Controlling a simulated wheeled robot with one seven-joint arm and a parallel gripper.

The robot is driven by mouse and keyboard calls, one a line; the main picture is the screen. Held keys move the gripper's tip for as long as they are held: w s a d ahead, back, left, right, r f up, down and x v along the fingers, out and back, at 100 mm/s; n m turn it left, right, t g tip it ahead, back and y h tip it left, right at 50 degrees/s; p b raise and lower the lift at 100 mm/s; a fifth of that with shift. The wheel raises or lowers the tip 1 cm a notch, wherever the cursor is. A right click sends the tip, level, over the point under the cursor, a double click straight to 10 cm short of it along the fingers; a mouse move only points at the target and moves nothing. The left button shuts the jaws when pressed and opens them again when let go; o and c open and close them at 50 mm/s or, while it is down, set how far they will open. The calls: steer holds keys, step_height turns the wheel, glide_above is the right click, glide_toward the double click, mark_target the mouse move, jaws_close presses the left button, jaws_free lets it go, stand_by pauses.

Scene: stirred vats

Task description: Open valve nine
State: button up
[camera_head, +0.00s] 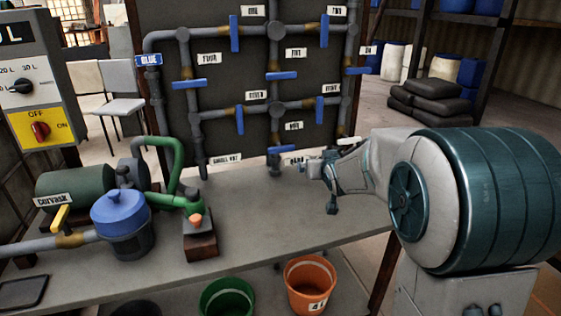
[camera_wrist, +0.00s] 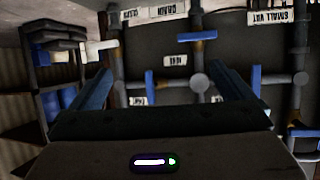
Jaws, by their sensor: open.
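The valve by the label that seems to read NINE (camera_head: 295,126) has a blue lever (camera_head: 280,150) low on the pipe board. The lever lies level, across its upright pipe. In the wrist view, which is upside down, the blue lever (camera_wrist: 197,37) and the small label (camera_wrist: 175,61) show ahead of the fingers, near the upper middle. My gripper (camera_head: 318,180) is open and empty, to the right of and a little below the lever in the head view. Its two fingers (camera_wrist: 160,68) stand wide apart in the wrist view, and I see no contact with the lever.
Other blue levers, such as one at upper left (camera_head: 186,84), and grey pipes cover the dark board (camera_head: 205,30). A white handle (camera_head: 348,141) sits right of the lever. A blue-lidded pot (camera_head: 121,215) and green hose (camera_head: 174,150) stand at left. The middle bench (camera_head: 260,210) is clear.

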mark_target(282, 150)
steer(key=w+a+f+n+t+y+b, duration=0.35)
steer(key=w+a+f+b, duration=0.35)
steer(key=w, duration=0.4)
steer(key=shift+m+t+y, duration=0.35)
steer(key=shift+t+y, duration=0.1)
steer(key=shift+y, duration=0.1)
steer(key=x, duration=0.9)
steer(key=p+x, duration=0.1)
steer(key=x, duration=0.3)
steer(key=shift+w+d+f, duration=0.25)
steer(key=shift+w+f, duration=0.15)
steer(key=c, duration=0.7)
